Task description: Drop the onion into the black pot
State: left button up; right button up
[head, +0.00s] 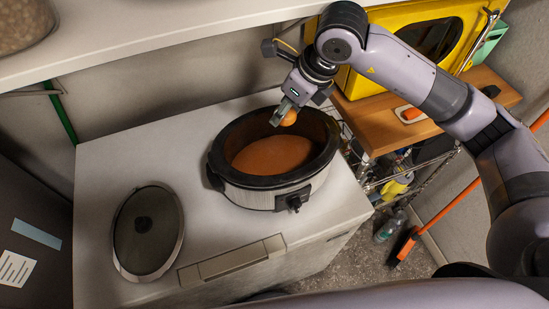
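The onion (289,117) is a small orange-brown ball. My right gripper (284,113) is shut on it and holds it over the far right part of the black pot. The black pot (219,158) is an oval slow cooker with a dark rim and a silver outside, standing on the white appliance top. Orange-brown contents show inside it. The gripper points down and left, with the onion between its fingertips. My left gripper is not in view.
A glass lid (147,232) lies flat on the white top (100,170), left of the pot. A white shelf (130,40) overhangs the back. A yellow toaster oven (405,40) stands on a wooden cart (375,125) at the right.

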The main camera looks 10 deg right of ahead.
notch_tip(320, 180, down, 2)
jog(key=shift+f, duration=0.1)
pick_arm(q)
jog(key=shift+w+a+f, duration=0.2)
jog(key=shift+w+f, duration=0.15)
pick_arm(e)
jog(key=o, duration=1.2)
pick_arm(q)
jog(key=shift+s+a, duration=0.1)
